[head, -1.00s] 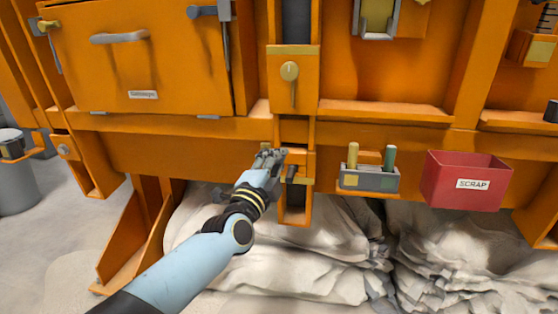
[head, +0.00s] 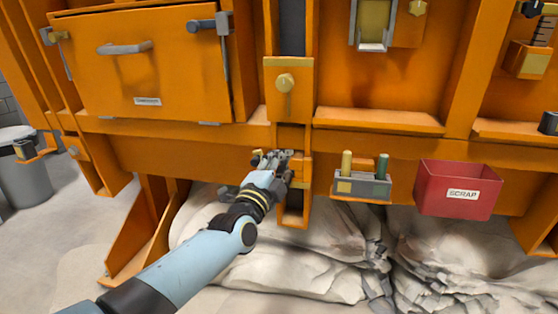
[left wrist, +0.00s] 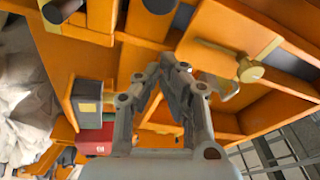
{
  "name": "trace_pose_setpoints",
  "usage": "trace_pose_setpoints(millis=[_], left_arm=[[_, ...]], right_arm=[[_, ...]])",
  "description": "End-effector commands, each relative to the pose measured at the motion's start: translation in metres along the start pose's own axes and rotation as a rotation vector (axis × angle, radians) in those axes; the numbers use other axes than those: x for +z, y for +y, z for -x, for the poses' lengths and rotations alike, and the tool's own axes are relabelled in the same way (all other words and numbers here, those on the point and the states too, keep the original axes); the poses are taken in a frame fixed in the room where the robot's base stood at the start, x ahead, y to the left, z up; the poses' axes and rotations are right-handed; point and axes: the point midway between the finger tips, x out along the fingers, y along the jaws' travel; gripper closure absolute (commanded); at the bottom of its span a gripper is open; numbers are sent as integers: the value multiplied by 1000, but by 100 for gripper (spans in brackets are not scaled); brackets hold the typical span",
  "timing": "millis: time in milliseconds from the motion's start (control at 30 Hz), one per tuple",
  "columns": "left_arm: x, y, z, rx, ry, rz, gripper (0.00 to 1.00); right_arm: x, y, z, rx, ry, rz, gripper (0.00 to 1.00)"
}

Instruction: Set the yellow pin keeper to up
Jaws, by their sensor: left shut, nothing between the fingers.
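A round yellow knob (head: 285,83) with a thin arm hanging down, which looks like the yellow pin keeper, sits on an orange plate on the central post. It also shows in the left wrist view (left wrist: 250,69), where its arm points to the left in the turned picture. My left gripper (head: 274,157) is below this plate, in front of the lower part of the post, apart from the knob. Its fingertips (left wrist: 168,66) meet with nothing between them. It hides part of the lower bracket. My right gripper is not in view.
A grey holder (head: 362,187) with a yellow and a green peg stands right of the post. A red SCRAP bin (head: 456,189) is farther right. An orange ledge (head: 380,120) juts out above them. A hatch door (head: 150,75) is at left.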

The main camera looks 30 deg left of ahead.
Motion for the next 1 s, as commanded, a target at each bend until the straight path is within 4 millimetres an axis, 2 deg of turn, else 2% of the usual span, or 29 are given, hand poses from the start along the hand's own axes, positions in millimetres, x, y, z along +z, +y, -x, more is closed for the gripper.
trace_pose_setpoints(millis=[133, 200, 500, 700, 767, 867, 1000], left_arm=[[0, 0, 23, 4, 0, 0, 100], [0, 0, 35, 3, 0, 0, 100], [-1, 2, 86, 2, 0, -1, 100], [-1, 3, 99, -1, 0, 50, 100], [0, 2, 100, -5, -2, 137, 100], [4, -2, 100, -27, -20, 423, 100], [20, -13, 99, -99, -53, 1019, 100]], right_arm=[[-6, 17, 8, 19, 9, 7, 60], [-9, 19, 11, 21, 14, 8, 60], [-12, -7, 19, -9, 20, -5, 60], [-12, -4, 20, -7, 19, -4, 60], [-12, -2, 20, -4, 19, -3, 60], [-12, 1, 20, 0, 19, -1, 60], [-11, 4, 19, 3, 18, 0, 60]])
